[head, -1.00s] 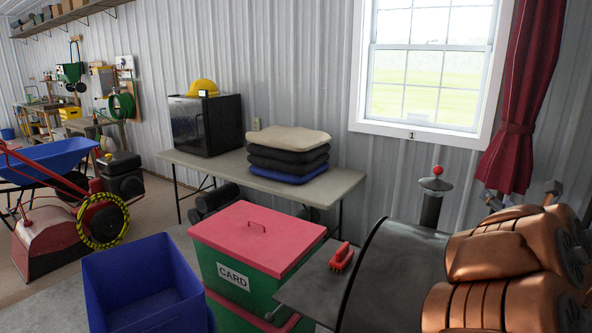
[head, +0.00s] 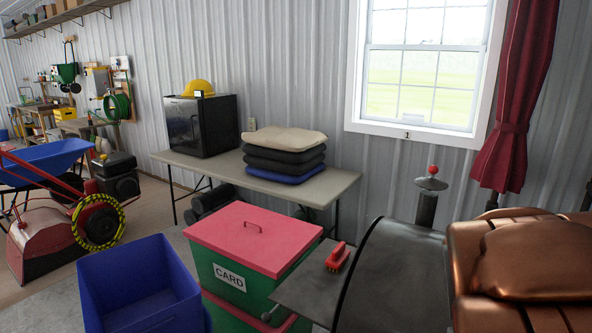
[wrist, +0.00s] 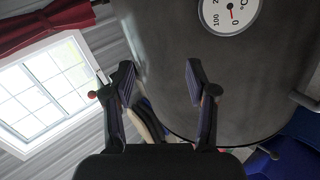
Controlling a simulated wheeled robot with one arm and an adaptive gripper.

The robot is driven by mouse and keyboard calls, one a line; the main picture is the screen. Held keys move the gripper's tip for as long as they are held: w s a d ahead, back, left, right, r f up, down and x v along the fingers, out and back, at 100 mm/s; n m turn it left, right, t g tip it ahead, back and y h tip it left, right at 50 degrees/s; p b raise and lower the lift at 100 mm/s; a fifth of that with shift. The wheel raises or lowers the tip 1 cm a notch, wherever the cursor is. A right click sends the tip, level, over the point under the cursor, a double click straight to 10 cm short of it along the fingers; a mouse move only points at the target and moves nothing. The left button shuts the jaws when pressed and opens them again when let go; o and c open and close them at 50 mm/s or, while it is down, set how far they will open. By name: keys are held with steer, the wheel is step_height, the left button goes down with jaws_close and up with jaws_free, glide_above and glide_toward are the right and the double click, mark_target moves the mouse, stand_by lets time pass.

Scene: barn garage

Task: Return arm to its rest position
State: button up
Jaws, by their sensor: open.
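My arm (head: 530,265) shows as copper-brown links at the right edge of the head view, in front of a dark grey barrel-shaped grill. My gripper (wrist: 160,82) is in the wrist view, with its two dark fingers spread and nothing between them. Behind the fingers is the grey grill surface with a round dial (wrist: 231,10) marked in °C. The gripper itself does not show in the head view.
The grill (head: 395,275) stands close by, with a red-knobbed chimney (head: 430,200) and a red brush (head: 338,257) on its side shelf. A green bin with a pink lid (head: 255,240), a blue bin (head: 140,285) and a table (head: 335,187) stand left.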

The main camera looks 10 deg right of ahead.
steer(key=s+a+f+m+g+y, duration=0.3)
steer(key=s+a+f+g, duration=0.1)
steer(key=s+a, duration=0.8)
steer(key=s+a+f+m+g+y, duration=0.3)
steer(key=s+a+f, duration=0.3)
steer(key=s+a, duration=0.6)
steer(key=a+g+y, duration=0.1)
steer(key=a, duration=0.2)
steer(key=shift+f+m+g+y, duration=0.15)
steer(key=shift+m+g+y, duration=0.15)
steer(key=shift+m+g, duration=0.1)
steer(key=shift+s, duration=0.1)
